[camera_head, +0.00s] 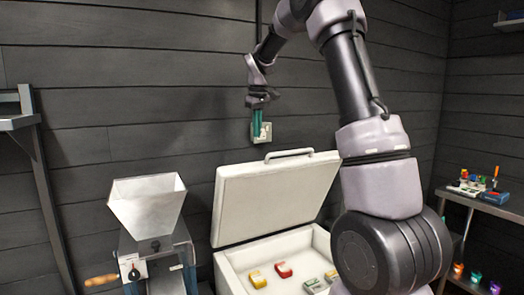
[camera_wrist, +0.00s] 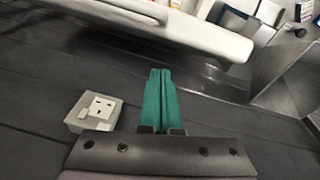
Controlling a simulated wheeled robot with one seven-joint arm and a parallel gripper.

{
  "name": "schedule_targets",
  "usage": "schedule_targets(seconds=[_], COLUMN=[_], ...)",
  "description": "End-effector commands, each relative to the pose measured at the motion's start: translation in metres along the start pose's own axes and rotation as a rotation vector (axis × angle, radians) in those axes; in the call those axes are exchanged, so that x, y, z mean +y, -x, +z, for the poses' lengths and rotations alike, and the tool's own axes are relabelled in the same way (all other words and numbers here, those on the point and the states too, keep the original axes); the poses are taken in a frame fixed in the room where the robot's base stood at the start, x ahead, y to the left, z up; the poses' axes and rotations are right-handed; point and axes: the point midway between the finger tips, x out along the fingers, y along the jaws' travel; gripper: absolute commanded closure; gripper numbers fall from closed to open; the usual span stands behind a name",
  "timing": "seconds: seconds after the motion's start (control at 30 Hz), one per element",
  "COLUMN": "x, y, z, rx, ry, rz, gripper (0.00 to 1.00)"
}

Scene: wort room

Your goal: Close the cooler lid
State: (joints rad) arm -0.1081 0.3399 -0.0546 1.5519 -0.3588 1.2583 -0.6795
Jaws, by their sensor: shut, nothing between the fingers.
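The white cooler (camera_head: 228,265) stands below my arm in the head view. Its lid (camera_head: 268,195) is raised, leaning back, with a handle (camera_head: 290,153) along its top edge. In the wrist view the lid (camera_wrist: 190,30) crosses the top of the picture. My gripper (camera_head: 257,138), with green fingers, is shut and empty. It points down in front of the wall, above and a little left of the lid handle, apart from the lid. In the wrist view the shut fingers (camera_wrist: 160,78) show at the centre. My arm hides the cooler's right side.
Red (camera_head: 283,269) and yellow (camera_head: 257,279) items lie inside the cooler. A mill with a metal hopper (camera_head: 148,205) stands left of it. A wall socket (camera_head: 265,132) is behind my gripper. A side table (camera_head: 480,200) with small items stands at the right.

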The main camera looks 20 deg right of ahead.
Motion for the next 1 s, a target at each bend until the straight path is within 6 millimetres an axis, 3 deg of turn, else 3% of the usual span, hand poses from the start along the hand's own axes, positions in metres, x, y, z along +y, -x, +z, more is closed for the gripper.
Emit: schedule_targets(seconds=[0.27, 0.5, 1.0], x=[-0.001, 0.000, 0.000], y=[-0.060, -0.064, -0.066], z=[0.001, 0.033, 0.040], rx=[-0.004, -0.001, 0.000], ry=[0.001, -0.001, -0.001], rz=[-0.001, 0.000, 0.000], gripper=[1.00, 1.00, 1.00])
